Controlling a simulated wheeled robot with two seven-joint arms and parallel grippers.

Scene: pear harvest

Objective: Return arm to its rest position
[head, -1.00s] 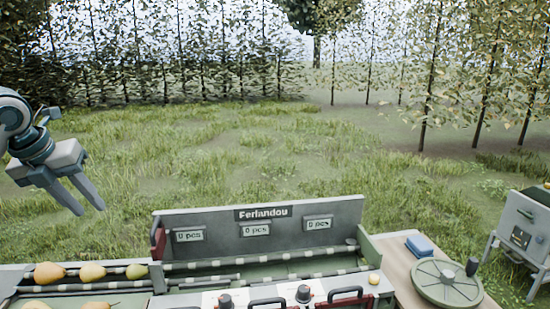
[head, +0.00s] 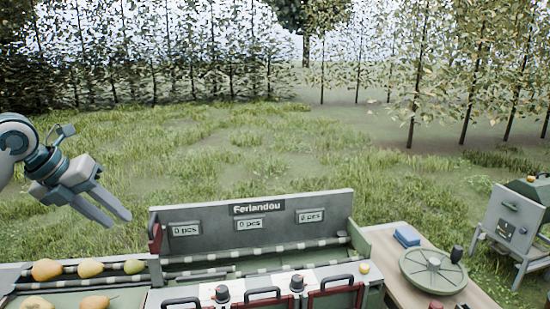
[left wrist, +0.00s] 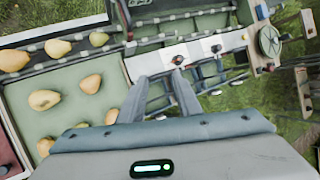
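My left gripper (head: 112,211) is held in the air at the left of the head view, above the grass and behind the pear tray. Its two fingers are apart with nothing between them. In the left wrist view the left gripper (left wrist: 161,77) also shows its two fingers apart and empty, over the front of the sorting machine. My right gripper is in neither view.
The sorting machine (head: 275,209) has a "Ferlandou" sign and displays reading 0 pcs. Several pears (left wrist: 45,100) lie in the green tray (left wrist: 65,120) at left. A table (head: 470,294) holds a round green disc (head: 432,270) and a blue block (head: 406,236). A metal cabinet (head: 510,225) stands at right.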

